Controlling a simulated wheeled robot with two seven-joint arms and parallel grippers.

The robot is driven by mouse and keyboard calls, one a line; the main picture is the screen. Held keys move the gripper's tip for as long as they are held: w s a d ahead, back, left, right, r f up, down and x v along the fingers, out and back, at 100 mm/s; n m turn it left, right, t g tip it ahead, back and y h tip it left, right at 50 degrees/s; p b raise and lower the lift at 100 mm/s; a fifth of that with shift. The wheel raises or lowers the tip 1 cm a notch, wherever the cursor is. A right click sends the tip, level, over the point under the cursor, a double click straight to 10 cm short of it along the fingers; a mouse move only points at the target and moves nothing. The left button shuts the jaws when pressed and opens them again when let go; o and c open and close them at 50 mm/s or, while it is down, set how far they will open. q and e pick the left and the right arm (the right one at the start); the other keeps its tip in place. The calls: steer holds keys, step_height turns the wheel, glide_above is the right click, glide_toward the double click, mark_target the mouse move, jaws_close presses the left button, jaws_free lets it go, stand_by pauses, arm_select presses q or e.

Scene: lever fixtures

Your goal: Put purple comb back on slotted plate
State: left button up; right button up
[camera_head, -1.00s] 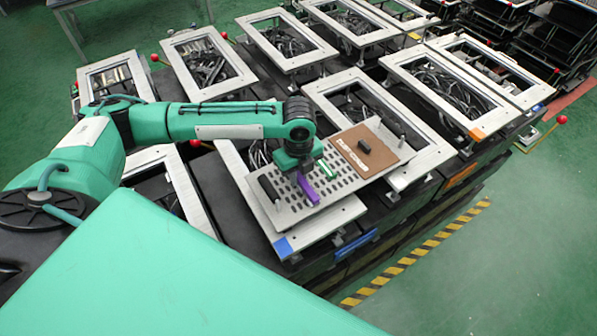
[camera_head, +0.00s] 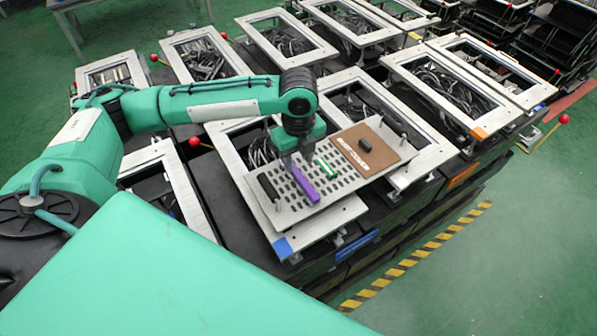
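The purple comb (camera_head: 306,186) lies on the slotted plate (camera_head: 310,206), to the left of a small green comb (camera_head: 327,168). Its lower side is hidden, so I cannot tell how deep its teeth sit in the slots. My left gripper (camera_head: 299,163) is above the plate, just behind the purple comb's far end. Its fingers look spread, with nothing visible between them, and the comb appears clear of them. My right gripper is not in view.
A black block (camera_head: 268,187) stands at the plate's left end. A brown board (camera_head: 381,158) with a black handle (camera_head: 365,145) lies at its right end. Metal-framed bins (camera_head: 452,84) surround the plate. A red-knobbed lever (camera_head: 564,119) stands at far right.

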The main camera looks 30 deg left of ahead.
mark_target(298, 174)
arm_select(q)
step_height(298, 174, up, 6)
steer(key=b, duration=0.1)
steer(key=shift+r, duration=0.1)
stand_by(0.4)
